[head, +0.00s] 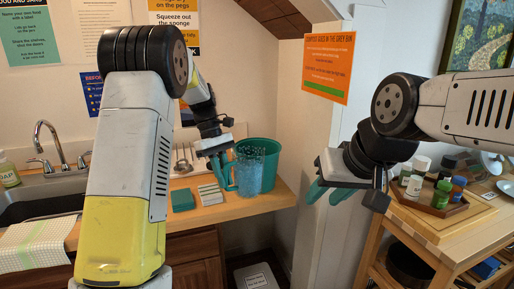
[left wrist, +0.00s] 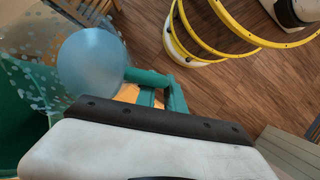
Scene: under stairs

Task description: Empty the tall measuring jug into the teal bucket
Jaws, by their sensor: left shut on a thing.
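The tall measuring jug (head: 248,176) is see-through blue and looks roughly upright in the head view, in front of the teal bucket (head: 270,160). The bucket stands on the wooden counter, partly hidden by the jug. My left gripper (head: 229,181) is shut on the jug at its left side. In the left wrist view the jug's speckled clear wall (left wrist: 35,62) and a pale blue round surface (left wrist: 90,66) show beside my teal fingers (left wrist: 165,90). I cannot tell whether that surface is liquid. My right gripper (head: 326,192) is open and empty, right of the counter.
A teal sponge (head: 183,200) and a pale ribbed block (head: 210,194) lie on the counter left of the jug. A sink with a tap (head: 50,143) is at the left. A wooden trolley (head: 440,223) with a tray of small bottles stands at the right. A wall post separates it from the counter.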

